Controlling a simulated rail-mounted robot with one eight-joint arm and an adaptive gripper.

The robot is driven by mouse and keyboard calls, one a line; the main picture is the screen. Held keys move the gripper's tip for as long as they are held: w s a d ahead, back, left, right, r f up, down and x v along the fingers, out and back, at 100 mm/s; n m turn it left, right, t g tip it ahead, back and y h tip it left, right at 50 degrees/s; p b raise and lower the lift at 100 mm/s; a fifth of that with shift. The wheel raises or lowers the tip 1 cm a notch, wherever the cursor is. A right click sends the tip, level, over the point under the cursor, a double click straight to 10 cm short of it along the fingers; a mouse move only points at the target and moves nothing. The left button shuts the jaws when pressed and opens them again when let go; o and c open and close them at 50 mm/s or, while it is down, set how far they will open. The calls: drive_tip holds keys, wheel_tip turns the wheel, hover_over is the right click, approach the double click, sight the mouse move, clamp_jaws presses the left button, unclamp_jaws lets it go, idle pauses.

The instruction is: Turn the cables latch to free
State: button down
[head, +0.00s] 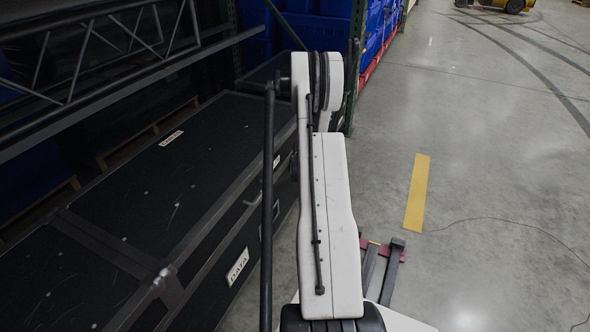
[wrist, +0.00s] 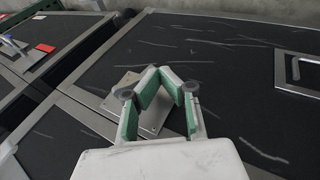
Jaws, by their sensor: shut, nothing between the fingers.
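In the head view, a long black case with metal edging carries a white label (head: 171,138) on its top that seems to read CABLES. My gripper is not visible there, hidden beyond my white arm. In the wrist view, my gripper (wrist: 160,72) has green-padded fingers whose tips meet, with nothing between them. It is above a black case face with metal edging. A grey metal plate (wrist: 152,119) lies under the fingers, partly covered by them. It may be the latch's plate. I cannot make out a latch handle or which way it points.
A second label reading DATA (head: 237,266) is on the front of the cases. The wrist view shows a recessed handle (wrist: 295,69) at right and a red tag (wrist: 90,31) at upper left. A dark truss rail (head: 150,75) runs above the cases. The floor at right is mostly clear.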

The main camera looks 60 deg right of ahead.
drive_tip(key=shift+d+f, duration=0.2)
drive_tip(key=shift+f, duration=0.4)
drive_tip(key=shift+d+f, duration=0.1)
drive_tip(key=shift+f, duration=0.1)
idle(0.7)
drive_tip(key=shift+r, duration=0.1)
idle(1.2)
drive_tip(key=s+a+r, duration=0.1)
drive_tip(key=a, duration=0.5)
drive_tip(key=s+a+r, duration=0.2)
drive_tip(key=a, duration=0.5)
drive_tip(key=shift+s+a+r, duration=0.15)
drive_tip(key=shift+s, duration=0.1)
